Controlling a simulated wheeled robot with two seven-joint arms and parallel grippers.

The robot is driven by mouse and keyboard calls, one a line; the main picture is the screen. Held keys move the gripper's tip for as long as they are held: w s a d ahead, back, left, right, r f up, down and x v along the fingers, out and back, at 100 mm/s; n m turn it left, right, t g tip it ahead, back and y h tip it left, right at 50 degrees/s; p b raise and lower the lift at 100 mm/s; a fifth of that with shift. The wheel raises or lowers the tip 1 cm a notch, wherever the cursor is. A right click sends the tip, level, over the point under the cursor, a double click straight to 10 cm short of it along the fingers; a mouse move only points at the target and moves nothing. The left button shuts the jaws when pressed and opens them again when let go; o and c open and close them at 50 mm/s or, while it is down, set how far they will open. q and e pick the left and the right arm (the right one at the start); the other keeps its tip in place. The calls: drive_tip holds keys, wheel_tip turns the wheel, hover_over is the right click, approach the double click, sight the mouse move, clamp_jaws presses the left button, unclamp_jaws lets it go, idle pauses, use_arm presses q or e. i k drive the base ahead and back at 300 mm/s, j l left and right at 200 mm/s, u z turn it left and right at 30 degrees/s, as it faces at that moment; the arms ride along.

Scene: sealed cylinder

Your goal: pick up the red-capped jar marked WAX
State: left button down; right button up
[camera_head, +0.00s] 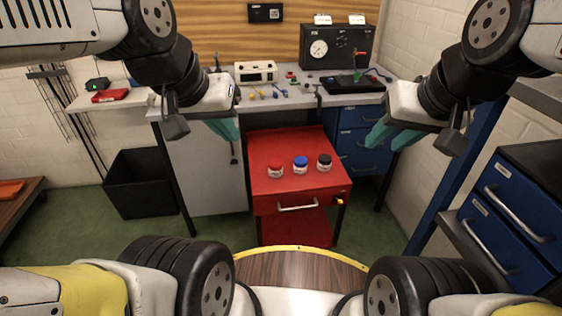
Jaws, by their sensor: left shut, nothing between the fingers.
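A small white jar with a red cap (275,171) stands upright on the red top of a tool cart, leftmost in a row of three jars. Its label is too small to read. My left gripper (234,140) is shut and empty, raised above and to the left of the cart, clear of the jars. My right gripper (384,146) hangs to the right of the cart. Its teal fingers look spread apart with nothing between them, away from the jars.
A blue-capped jar (301,165) and a black-capped jar (324,163) stand right of the red-capped one. The red cart (262,148) is otherwise clear on top. Behind it, a grey workbench (300,99) holds instruments and small parts. A black bin (140,184) stands left.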

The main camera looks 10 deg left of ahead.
sight(276, 169)
drive_tip(key=i+l+u, duration=0.1)
drive_tip(key=i+u, duration=0.25)
drive_tip(key=i+l+u, duration=0.15)
drive_tip(key=u, duration=0.2)
drive_tip(key=i+l+u, duration=0.2)
drive_tip(key=u, duration=0.15)
